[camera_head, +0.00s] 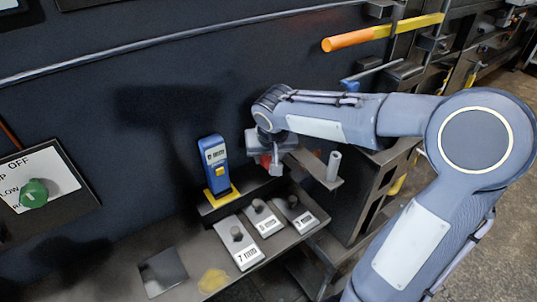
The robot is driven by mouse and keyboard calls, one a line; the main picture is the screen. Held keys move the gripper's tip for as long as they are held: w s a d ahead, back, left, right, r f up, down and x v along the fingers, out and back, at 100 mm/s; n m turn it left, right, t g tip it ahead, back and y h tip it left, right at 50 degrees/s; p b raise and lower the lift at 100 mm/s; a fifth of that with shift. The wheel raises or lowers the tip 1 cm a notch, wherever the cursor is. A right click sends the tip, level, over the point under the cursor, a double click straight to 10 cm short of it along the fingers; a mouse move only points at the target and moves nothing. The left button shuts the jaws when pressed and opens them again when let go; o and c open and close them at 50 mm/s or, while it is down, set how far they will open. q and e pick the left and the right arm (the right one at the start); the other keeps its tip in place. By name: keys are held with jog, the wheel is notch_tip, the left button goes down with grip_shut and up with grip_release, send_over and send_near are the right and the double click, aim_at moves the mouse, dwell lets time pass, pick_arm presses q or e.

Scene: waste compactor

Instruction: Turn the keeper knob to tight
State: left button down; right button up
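My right gripper (276,164) is low in front of the dark machine wall, beside a blue block and above the labelled plates. Its fingers are small and partly covered by its own wrist, so I cannot tell whether they are open or shut. A bit of red (265,160) shows right at the gripper. I cannot make out whether it belongs to the keeper knob, and no knob marked as the keeper is readable. A green knob (34,193) sits on a white panel with OFF and LOW lettering at the far left. My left gripper is not in view.
The blue block (216,163) stands upright on a yellow base. Several grey plates with knobs, one marked 7 mm (239,243), lie on the shelf below. A grey post (333,166) stands right of the gripper. An orange and yellow bar (382,33) juts out above.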

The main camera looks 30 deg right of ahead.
jog(key=shift+c, duration=1.2)
jog(key=m+b, duration=0.2)
jog(key=b, duration=0.1)
jog(key=shift+w+a+f+h, duration=0.1)
jog(key=shift+a+f+h, duration=0.05)
jog(key=shift+f+h, duration=0.2)
jog(key=m, duration=0.1)
jog(key=m+h+b, duration=0.1)
jog(key=shift+r+m+g, duration=0.3)
jog(key=shift+r+g, duration=0.05)
jog(key=shift+g, duration=0.05)
jog(key=o, duration=1)
jog(key=shift+c, duration=0.2)
jog(key=shift+r, duration=0.1)
jog(key=v, duration=0.7)
jog(key=shift+r, duration=0.35)
